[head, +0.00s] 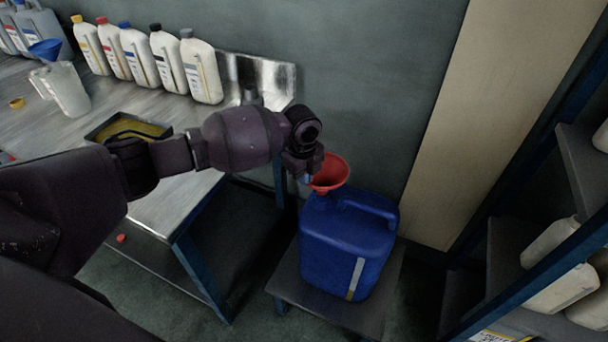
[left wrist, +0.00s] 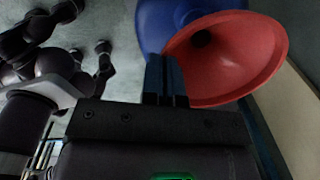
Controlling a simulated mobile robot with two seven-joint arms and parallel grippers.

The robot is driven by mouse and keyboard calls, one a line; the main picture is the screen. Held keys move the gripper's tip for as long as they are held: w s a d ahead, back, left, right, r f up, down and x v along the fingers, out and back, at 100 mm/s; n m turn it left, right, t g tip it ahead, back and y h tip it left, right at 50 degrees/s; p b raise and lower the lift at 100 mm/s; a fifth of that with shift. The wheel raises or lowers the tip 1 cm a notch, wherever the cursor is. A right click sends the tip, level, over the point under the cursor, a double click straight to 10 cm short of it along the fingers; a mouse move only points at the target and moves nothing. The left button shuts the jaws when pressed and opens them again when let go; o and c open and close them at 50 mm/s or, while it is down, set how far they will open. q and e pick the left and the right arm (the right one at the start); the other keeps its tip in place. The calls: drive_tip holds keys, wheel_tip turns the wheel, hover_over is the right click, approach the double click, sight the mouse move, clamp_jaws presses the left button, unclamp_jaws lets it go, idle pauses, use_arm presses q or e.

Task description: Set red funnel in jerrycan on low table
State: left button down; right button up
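The red funnel (head: 330,174) is at the top back-left corner of the blue jerrycan (head: 345,245), its wide mouth facing up. Its spout is hidden, so I cannot see how deep it sits. The jerrycan stands upright on the low table (head: 285,287). My left gripper (head: 307,177) is at the left edge of the funnel. In the left wrist view its fingers (left wrist: 165,75) are close together at the rim of the funnel (left wrist: 235,60), seemingly shut on it, with the jerrycan (left wrist: 165,18) behind. Dark parts of my body show at that view's left; my right gripper is not clear.
A metal workbench (head: 185,205) at left holds several white bottles (head: 165,60), a jug (head: 65,90) with a blue funnel (head: 45,49), and a tray (head: 125,130). A shelf with pale containers (head: 560,280) stands at right. The wall is close behind the jerrycan.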

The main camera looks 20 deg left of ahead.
use_arm(q)
drive_tip(key=shift+f, duration=0.85)
drive_tip(key=c, duration=1.3)
unclamp_jaws()
wheel_tip(320, 180, up, 4)
drive_tip(key=shift+r, duration=0.1)
wheel_tip(320, 180, up, 7)
drive_tip(key=p, duration=0.1)
drive_tip(key=shift+s+p, duration=0.2)
drive_tip(key=shift+p, duration=0.1)
drive_tip(key=shift+a, duration=0.1)
